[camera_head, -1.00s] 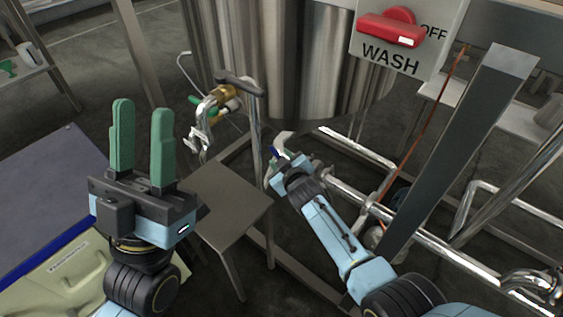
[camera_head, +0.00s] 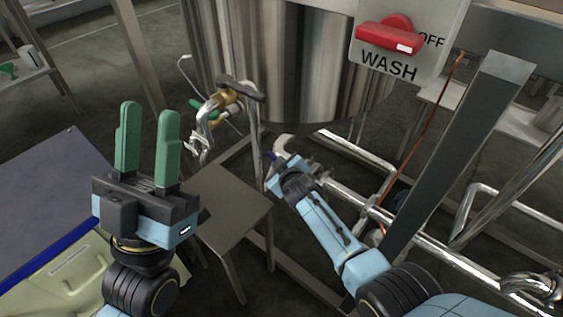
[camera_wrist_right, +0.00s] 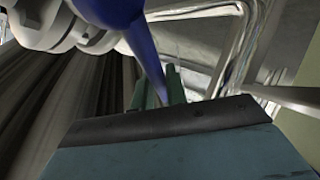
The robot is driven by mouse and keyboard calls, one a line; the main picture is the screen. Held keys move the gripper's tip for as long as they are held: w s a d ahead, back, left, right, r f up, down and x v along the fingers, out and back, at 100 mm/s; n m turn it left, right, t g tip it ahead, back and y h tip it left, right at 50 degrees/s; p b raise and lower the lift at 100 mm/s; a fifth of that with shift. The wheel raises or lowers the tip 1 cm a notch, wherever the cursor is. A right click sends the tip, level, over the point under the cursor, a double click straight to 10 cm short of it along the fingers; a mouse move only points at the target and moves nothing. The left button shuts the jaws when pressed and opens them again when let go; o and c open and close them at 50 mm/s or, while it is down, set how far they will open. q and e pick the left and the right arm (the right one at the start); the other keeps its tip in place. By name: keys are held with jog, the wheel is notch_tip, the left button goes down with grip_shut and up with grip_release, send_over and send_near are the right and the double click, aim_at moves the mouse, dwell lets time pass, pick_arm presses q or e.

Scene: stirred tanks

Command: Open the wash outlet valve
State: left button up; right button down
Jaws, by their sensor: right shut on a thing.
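The wash outlet valve's blue handle (camera_wrist_right: 142,40) shows large in the right wrist view. It tapers down between the green fingers of my right gripper (camera_wrist_right: 158,88), which is shut on it. In the head view a small blue bit of the handle (camera_head: 271,156) shows at the tip of my right arm, low beside the steel tank; the fingers are mostly hidden there. My left gripper (camera_head: 147,140) is open and empty, with its green fingers pointing up, at the left. A sign reading WASH (camera_head: 388,66) hangs on the tank and carries a red lever (camera_head: 388,37).
A steel tank (camera_head: 290,60) fills the upper middle. A dark-handled valve with brass fittings (camera_head: 228,97) stands left of my right gripper. A small stool (camera_head: 225,197) stands below it. Steel pipes (camera_head: 430,245) and a slanted beam (camera_head: 455,150) crowd the right.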

jog(key=shift+w+a+f+g+h, duration=0.1)
jog(key=shift+a+f+g+h, duration=0.05)
jog(key=shift+f+g+h, duration=0.4)
jog(key=c, duration=1.4)
grip_release()
